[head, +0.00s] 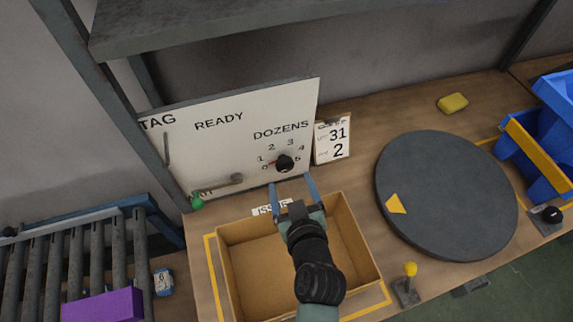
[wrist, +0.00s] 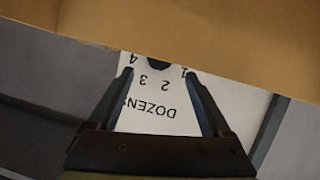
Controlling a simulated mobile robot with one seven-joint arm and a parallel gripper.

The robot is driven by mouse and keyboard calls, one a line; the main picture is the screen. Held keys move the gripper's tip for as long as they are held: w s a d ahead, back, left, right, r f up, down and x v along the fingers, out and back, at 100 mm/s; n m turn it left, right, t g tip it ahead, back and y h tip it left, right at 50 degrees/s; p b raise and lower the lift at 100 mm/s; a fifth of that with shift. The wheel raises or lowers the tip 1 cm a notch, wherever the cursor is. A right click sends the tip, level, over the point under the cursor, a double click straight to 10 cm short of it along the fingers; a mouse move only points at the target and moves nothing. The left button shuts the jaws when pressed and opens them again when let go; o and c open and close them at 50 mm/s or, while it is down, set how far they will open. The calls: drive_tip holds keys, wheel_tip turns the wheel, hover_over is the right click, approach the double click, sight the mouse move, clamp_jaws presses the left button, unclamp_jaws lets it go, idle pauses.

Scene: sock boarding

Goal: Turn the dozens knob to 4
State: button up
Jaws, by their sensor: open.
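The dozens knob (head: 285,163) is a small black dial on the white upright panel (head: 225,150), under the word DOZENS. Numbers 0 to 5 run around it. A small red mark shows at its left side, toward 0 and 1; I cannot tell which exactly. My gripper (head: 290,181) is open and empty, its two blue-grey fingers pointing at the panel just below the knob in the head view. In the wrist view the panel appears upside down between the fingers (wrist: 159,72). There the knob (wrist: 158,63) is a dark shape partly hidden by a brown edge.
An open cardboard box (head: 228,238) lies under my gripper. A lever handle (head: 218,186) sticks out of the panel's lower left. A card with numbers (head: 332,139) stands right of the panel. A dark round turntable (head: 445,190) is further right.

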sight(287, 168)
drive_tip(key=shift+x, duration=3.55)
clamp_jaws()
drive_tip(key=shift+d+f+m+y+b, duration=0.25)
drive_tip(key=shift+m+y+b, duration=0.15)
drive_tip(key=shift+m+b, duration=0.5)
drive_tip(key=shift+r+m+g+y+b, duration=0.15)
drive_tip(key=shift+m+g+y+b, duration=0.25)
drive_tip(key=shift+m+y+b, duration=0.35)
drive_tip(key=shift+a, duration=0.1)
unclamp_jaws()
